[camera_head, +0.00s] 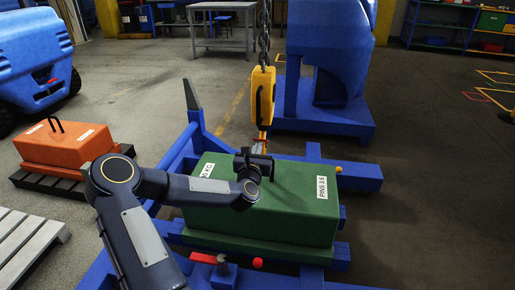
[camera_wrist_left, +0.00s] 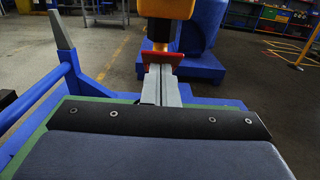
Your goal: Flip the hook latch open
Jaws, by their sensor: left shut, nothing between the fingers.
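A yellow hook block (camera_head: 262,97) hangs on a dark chain (camera_head: 264,40) above the far side of a green counterweight (camera_head: 280,212). Its lower end also shows in the left wrist view (camera_wrist_left: 167,10). A red piece (camera_wrist_left: 160,54) sits just below the block, in front of my fingertips; I cannot tell for certain that it is the latch, or whether they touch. My left gripper (camera_head: 262,146) reaches over the counterweight toward the block's lower end. Its grey fingers (camera_wrist_left: 161,80) are together and empty. The hook's lower part is mostly hidden. My right gripper is not in view.
A blue frame (camera_head: 330,172) surrounds the green counterweight, with an upright post (camera_head: 191,95) at left. An orange weight (camera_head: 65,147) sits on a dark pallet at left. A large blue machine (camera_head: 328,60) stands behind. Open floor lies at right.

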